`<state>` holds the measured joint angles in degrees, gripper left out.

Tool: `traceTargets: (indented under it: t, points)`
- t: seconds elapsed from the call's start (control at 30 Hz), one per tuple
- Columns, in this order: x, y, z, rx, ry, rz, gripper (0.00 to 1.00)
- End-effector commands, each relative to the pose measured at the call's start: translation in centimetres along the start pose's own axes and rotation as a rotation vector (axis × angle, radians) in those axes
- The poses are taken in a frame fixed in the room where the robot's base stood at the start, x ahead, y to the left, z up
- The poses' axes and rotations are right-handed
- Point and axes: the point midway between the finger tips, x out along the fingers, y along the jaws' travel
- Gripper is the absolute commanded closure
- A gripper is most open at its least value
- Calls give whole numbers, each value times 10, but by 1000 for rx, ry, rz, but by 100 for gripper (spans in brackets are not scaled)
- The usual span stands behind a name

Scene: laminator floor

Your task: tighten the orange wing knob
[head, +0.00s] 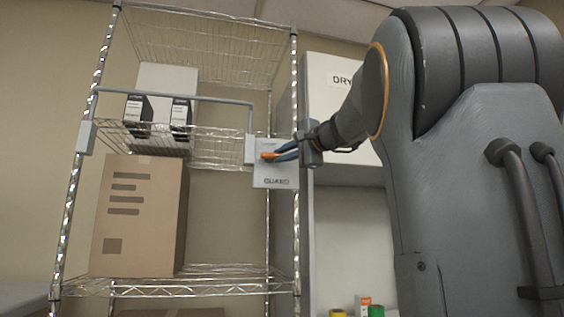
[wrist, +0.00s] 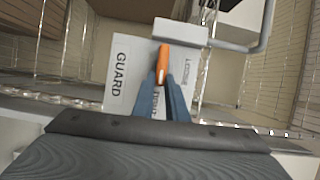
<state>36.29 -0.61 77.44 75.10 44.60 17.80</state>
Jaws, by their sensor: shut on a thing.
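The orange wing knob (head: 268,156) sits on the front of a light grey bracket at the right post of the wire rack. In the wrist view the orange wing knob (wrist: 163,62) stands between the tips of my two blue fingers, its long side in line with them. My gripper (head: 274,154) reaches in from the right and is shut on the knob; in the wrist view my gripper (wrist: 162,80) hides the knob's lower end. A white plate marked GUARD (head: 274,178) is behind and below the knob, and the guard plate (wrist: 122,75) shows more lettering in the wrist view.
A grey rail (head: 180,97) runs across the rack front from the bracket to another at the left post. A cardboard box (head: 138,216) and white boxes (head: 165,78) stand on the shelves. A cabinet marked DRY (head: 325,80) is behind my arm.

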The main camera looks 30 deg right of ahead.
Motion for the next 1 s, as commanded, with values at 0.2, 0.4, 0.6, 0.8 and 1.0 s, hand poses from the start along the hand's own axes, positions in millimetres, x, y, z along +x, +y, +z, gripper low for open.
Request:
traceTargets:
  t: [0.2, 0.4, 0.6, 0.8, 1.0]
  points:
    - [0, 2, 0, 41, 0, -17, 100]
    - [0, 2, 0, 50, 0, -20, 100]
    - [0, 2, 0, 50, 0, -20, 100]
    - [0, 2, 0, 49, 0, -20, 69]
    - [0, 2, 0, 49, 0, -19, 69]
